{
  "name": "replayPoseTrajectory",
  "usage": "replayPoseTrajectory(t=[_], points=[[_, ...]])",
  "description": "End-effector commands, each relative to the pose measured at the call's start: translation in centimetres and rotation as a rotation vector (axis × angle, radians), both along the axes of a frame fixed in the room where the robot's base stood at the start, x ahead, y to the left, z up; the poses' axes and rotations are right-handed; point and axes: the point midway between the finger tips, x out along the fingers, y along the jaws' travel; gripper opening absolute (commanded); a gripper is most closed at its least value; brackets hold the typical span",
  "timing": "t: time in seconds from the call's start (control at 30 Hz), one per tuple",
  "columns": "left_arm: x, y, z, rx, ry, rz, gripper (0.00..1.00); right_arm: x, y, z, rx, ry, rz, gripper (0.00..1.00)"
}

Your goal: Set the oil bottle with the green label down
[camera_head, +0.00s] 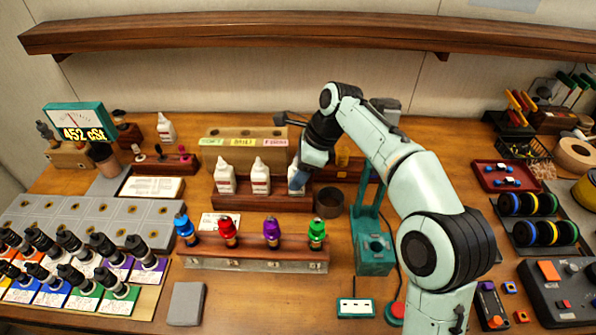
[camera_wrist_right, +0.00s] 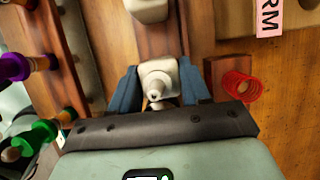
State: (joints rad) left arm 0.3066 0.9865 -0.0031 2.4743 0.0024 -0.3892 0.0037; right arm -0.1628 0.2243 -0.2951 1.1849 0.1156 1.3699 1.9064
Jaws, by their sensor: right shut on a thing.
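My right gripper (camera_head: 299,178) is shut on a white oil bottle (camera_wrist_right: 158,75) at the right end of the wooden bottle rack (camera_head: 276,202). In the right wrist view, its blue fingers (camera_wrist_right: 157,92) stand on either side of the bottle, with the pale nozzle towards the camera. The bottle looks upright and level with its neighbours; whether its base touches the rack is hidden. Its label is hidden too, so I cannot see the green. Two white bottles with reddish labels, a left one (camera_head: 225,177) and a middle one (camera_head: 260,177), stand in the rack. My left gripper is not in view.
A dark round cup (camera_head: 329,203) is close on the right. A stand with coloured shock absorbers (camera_head: 255,258) is in front. Another white bottle (camera_head: 165,128) stands at the back left.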

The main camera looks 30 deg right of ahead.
Motion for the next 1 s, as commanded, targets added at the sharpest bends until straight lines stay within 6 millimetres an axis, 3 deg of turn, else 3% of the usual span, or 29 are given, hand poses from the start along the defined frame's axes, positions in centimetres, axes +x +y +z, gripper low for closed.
replayPoseTrajectory(t=[0.03,0.07,0.1,0.13,0.53,1.0], points=[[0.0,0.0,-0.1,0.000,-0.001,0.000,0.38,0.0,0.0,-0.2,0.000,0.001,0.000,0.16],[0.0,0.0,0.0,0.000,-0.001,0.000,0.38,0.0,0.0,-0.2,0.000,0.001,0.000,0.56],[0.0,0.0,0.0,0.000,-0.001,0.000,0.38,0.0,0.0,-0.1,0.000,0.000,0.000,0.69],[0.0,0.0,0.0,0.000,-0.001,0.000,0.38,0.0,0.0,-0.1,0.000,0.000,0.000,0.72],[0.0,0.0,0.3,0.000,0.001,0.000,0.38,-0.1,-0.2,0.9,0.000,-0.002,-0.001,0.72],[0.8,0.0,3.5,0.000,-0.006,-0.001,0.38,-1.9,-3.3,9.6,0.000,-0.002,-0.003,0.72]])
